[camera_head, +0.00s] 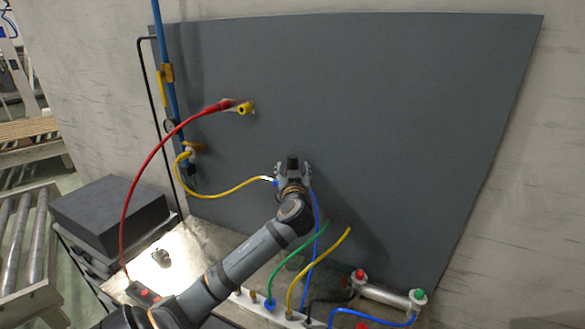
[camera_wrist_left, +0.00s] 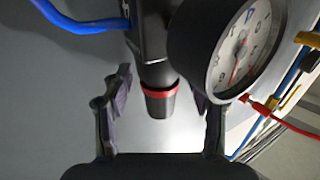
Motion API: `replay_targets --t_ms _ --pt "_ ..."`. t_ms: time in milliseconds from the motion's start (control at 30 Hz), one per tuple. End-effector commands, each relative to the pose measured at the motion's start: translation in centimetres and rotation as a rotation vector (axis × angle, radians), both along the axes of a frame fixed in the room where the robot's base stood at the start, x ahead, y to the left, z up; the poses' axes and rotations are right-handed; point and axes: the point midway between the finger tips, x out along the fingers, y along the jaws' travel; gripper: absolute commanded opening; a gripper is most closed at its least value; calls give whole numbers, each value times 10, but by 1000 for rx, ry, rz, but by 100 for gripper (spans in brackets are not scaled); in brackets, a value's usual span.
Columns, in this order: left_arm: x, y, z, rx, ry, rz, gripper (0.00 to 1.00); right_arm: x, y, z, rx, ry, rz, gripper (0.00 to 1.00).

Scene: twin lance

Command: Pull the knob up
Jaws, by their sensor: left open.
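In the left wrist view, the black knob (camera_wrist_left: 160,98) with a red ring sits at the end of a black regulator body (camera_wrist_left: 152,40). A round white-faced gauge (camera_wrist_left: 238,47) is beside it, on the right. My left gripper (camera_head: 293,171) is open, with one finger on each side of the knob and visible gaps between. In the head view, the gripper is in front of the grey panel and largely covers the regulator, so the knob cannot be made out clearly there. My right gripper is not in view.
The grey panel (camera_head: 400,110) stands behind. A yellow hose (camera_head: 230,191) and a blue hose (camera_head: 318,230) run close to the gripper. A red hose (camera_head: 139,172) arcs at left, from a yellow fitting (camera_head: 246,108). A cylinder (camera_head: 385,294) lies at lower right. The panel's upper right is clear.

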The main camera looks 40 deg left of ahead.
Motion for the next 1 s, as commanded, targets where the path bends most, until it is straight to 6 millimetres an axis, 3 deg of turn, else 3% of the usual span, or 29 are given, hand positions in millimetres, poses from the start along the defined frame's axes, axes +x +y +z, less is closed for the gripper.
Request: replay_targets --t_ms 67,500,1000 --pt "0 0 0 0 0 0 58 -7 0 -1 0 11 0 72" --pt "0 0 0 -1 1 0 0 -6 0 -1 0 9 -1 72" --pt "0 0 13 1 -1 0 0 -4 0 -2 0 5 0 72"
